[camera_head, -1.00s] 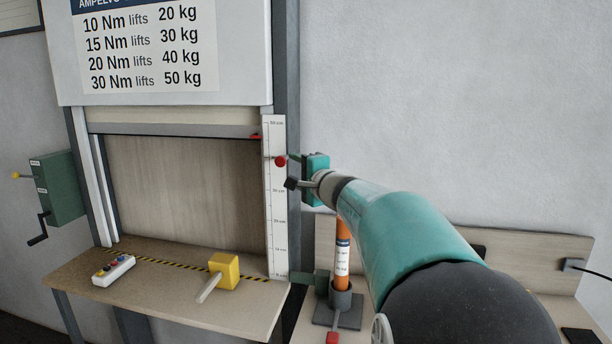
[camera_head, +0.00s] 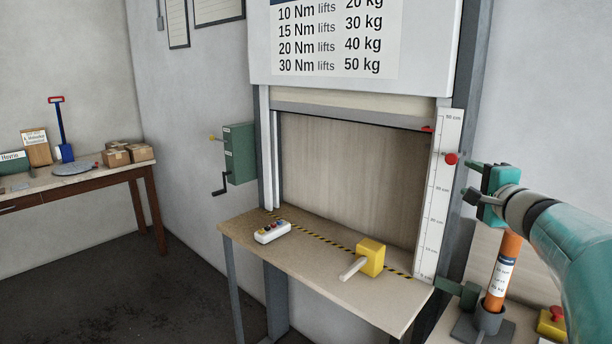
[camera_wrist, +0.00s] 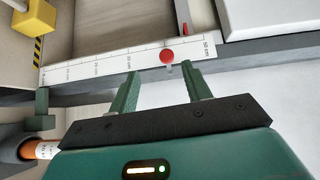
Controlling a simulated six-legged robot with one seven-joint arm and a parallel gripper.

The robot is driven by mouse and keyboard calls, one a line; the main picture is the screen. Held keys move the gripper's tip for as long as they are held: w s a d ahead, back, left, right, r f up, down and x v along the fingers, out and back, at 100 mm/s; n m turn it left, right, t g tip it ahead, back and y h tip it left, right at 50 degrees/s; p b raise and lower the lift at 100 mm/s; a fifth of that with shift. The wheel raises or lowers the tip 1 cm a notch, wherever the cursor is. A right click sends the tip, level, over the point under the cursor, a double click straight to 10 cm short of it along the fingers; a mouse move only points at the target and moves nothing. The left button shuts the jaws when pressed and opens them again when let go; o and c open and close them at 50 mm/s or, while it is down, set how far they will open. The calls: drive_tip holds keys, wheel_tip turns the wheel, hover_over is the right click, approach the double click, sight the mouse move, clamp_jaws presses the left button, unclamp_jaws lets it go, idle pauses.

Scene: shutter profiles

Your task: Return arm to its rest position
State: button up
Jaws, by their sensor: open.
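My gripper (camera_head: 472,180) is at the right of the shutter frame in the head view, at the end of my teal arm. In the wrist view my gripper (camera_wrist: 158,88) shows two green fingers spread apart with nothing between them. A red knob (camera_head: 451,159) sits at the edge of the white measuring scale (camera_head: 439,215). In the wrist view the red knob (camera_wrist: 167,56) is just beyond the fingertips, apart from them. The shutter (camera_head: 350,111) is raised, with the opening below it showing a wooden panel.
An orange cylinder (camera_head: 502,262) stands in a grey holder below my arm. The bench (camera_head: 290,265) holds a button box (camera_head: 272,231) and a yellow block with a handle (camera_head: 370,257). A green crank box (camera_head: 240,153) is left of the frame. A table with boxes (camera_head: 128,153) stands far left.

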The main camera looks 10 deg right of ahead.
drive_tip(key=s+a+f+n+g+y, duration=0.2)
drive_tip(key=s+a+f+n, duration=0.1)
drive_tip(key=a, duration=0.5)
drive_tip(key=s+a+f+n+g+y, duration=0.1)
drive_tip(key=s+a+f+n+g, duration=0.15)
drive_tip(key=a, duration=0.45)
drive_tip(key=s+a+f+n+g+y, duration=0.2)
drive_tip(key=a+f+n, duration=0.2)
drive_tip(key=a, duration=0.4)
drive_tip(key=s+a+f+n+g+h, duration=0.1)
drive_tip(key=s+f+n, duration=0.3)
drive_tip(key=s, duration=0.5)
drive_tip(key=s+a+f+n+g+h, duration=0.2)
drive_tip(key=s+f+n+g+h, duration=0.1)
drive_tip(key=s+f, duration=0.4)
drive_tip(key=s+n+g, duration=0.1)
drive_tip(key=s, duration=0.2)
drive_tip(key=shift+s+a+f+h, duration=0.15)
drive_tip(key=shift+s+f+h, duration=0.05)
drive_tip(key=shift+f+h, duration=0.15)
drive_tip(key=shift+g, duration=0.25)
drive_tip(key=shift+c, duration=1.4)
drive_tip(key=shift+d, duration=0.25)
